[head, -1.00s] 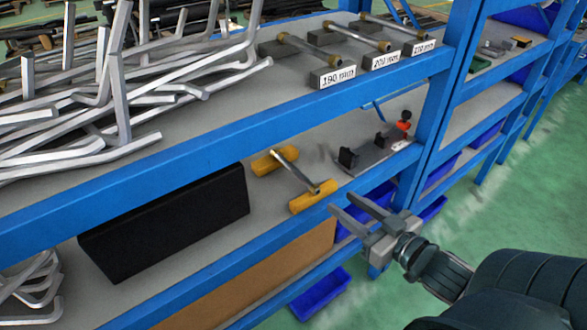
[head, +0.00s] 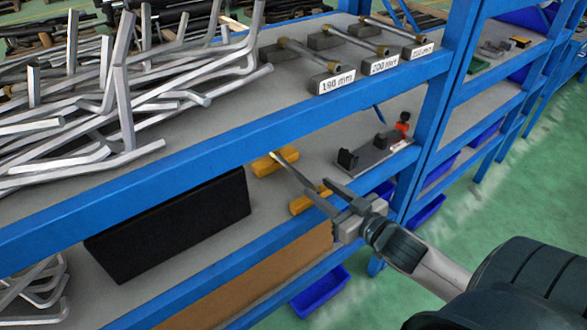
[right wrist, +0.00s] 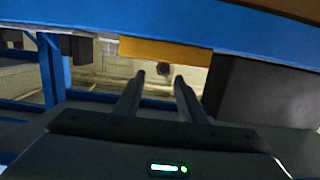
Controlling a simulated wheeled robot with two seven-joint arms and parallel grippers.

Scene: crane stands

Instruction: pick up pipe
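The pipe (head: 286,164) is a thin metal tube lying across two yellow blocks on the lower shelf. The rear yellow block (head: 264,166) and the front yellow block (head: 302,204) show in part. My right gripper (head: 314,186) is open at the pipe's near end, and its fingers hide that end and part of the front block. In the right wrist view, a dark round end, seemingly the pipe's (right wrist: 163,69), shows between the fingertips (right wrist: 160,75), close to the yellow block (right wrist: 165,52). I cannot tell whether the fingers touch the pipe. My left gripper is not in view.
The blue upper shelf beam (head: 215,123) runs above the pipe. A black box (head: 170,228) stands left on the lower shelf, a small grey fixture (head: 372,156) right. Bent metal bars (head: 110,110) and labelled stands (head: 330,84) fill the upper shelf.

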